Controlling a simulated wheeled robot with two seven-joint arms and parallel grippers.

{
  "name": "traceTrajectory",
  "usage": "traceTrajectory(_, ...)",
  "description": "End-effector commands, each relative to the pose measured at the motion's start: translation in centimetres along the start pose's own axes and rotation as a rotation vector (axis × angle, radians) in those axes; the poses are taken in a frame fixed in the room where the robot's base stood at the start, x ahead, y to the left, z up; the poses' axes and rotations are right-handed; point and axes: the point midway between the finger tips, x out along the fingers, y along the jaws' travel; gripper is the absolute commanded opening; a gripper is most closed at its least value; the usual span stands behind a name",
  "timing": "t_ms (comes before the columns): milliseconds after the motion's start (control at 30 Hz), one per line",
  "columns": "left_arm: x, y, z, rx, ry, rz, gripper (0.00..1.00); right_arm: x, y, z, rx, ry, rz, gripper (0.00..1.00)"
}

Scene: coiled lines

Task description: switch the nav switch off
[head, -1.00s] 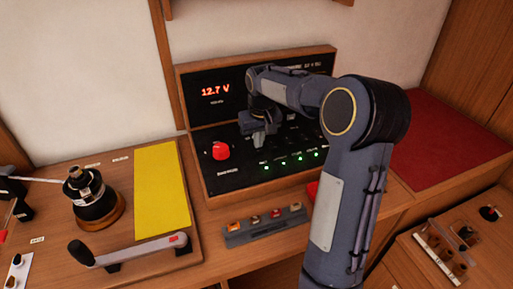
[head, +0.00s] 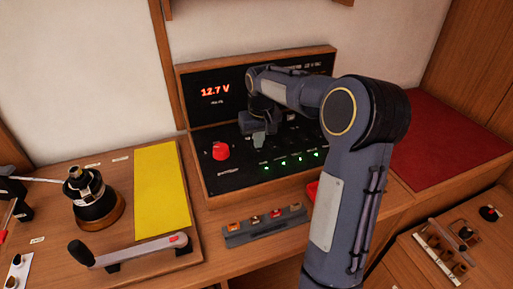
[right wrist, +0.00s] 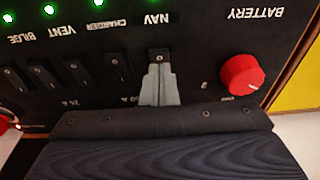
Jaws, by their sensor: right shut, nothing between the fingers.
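The black nav switch (right wrist: 158,54) is on the dark panel, beside its NAV label, in the right wrist view, which shows the panel upside down. My right gripper (right wrist: 160,72) is shut and empty. Its fingertips are right at the switch and cover part of it; I cannot tell whether they touch. In the head view my right gripper (head: 259,143) is over the left part of the switch row and hides the nav switch. The leftmost green light (head: 266,167) in the row below is lit. The switch's tilt is unclear. My left gripper is not in view.
A red battery knob (head: 221,151) stands out beside the nav switch. Other switches (right wrist: 73,71) line up on its other side. A grey fuse strip (head: 263,232) lies before the panel. A winch (head: 96,199), a crank handle (head: 130,250) and a yellow sheet (head: 161,190) are at left.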

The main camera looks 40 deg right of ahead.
Motion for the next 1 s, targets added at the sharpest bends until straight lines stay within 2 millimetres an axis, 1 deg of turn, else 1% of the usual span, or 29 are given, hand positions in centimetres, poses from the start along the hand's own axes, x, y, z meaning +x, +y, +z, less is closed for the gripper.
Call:
traceTrajectory(433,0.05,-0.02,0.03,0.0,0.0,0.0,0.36,0.09,0.0,0.02,0.0,0.0,0.0,0.0)
traceTrajectory(1000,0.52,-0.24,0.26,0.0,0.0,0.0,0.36,0.95,0.0,0.15,0.0,-0.001,0.0,0.0)
